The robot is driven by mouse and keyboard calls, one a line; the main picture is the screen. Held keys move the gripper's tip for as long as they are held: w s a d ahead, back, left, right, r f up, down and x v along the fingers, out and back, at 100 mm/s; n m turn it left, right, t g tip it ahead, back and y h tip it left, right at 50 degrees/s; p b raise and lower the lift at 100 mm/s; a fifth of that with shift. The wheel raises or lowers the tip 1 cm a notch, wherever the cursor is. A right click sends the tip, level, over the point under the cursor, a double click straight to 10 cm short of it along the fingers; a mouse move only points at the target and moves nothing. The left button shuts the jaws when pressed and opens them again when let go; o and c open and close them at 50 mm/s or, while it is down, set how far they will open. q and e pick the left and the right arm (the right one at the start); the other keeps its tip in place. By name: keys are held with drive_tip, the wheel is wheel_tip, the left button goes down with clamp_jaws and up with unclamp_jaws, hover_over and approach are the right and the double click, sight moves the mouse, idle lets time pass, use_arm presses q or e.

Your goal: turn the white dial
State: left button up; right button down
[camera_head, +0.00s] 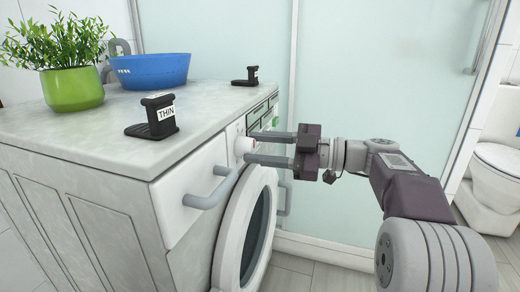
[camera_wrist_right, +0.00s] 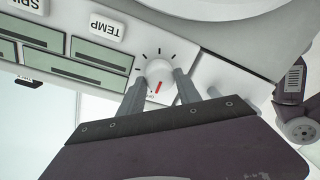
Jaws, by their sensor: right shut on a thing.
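The white dial (camera_head: 244,146) sits on the front panel of the washing machine (camera_head: 262,212), near the panel's left end. In the right wrist view the dial (camera_wrist_right: 158,76) is round, with a red pointer mark and black tick marks around it. My right gripper (camera_head: 250,147) reaches in from the right, with its two fingers on either side of the dial. It is shut on the dial, and the fingertips (camera_wrist_right: 157,82) also show in the right wrist view. My left gripper is in neither view.
A grey handle (camera_head: 212,190) sticks out left of the dial. On the counter (camera_head: 70,125) stand a green plant pot (camera_head: 73,90), a blue bowl (camera_head: 150,70), a black stand labelled THIN (camera_head: 155,118) and another black stand (camera_head: 246,76). A toilet (camera_head: 497,165) is at the right.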

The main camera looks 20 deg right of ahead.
drive_tip(key=c, duration=0.8)
unclamp_jaws()
drive_tip(key=shift+c, duration=0.2)
drive_tip(key=shift+s+d, duration=0.1)
drive_tip(key=shift+d, duration=0.2)
drive_tip(key=p+v, duration=0.4)
drive_tip(key=v, duration=0.4)
drive_tip(key=shift+d, duration=0.2)
drive_tip(key=shift+s, duration=0.15)
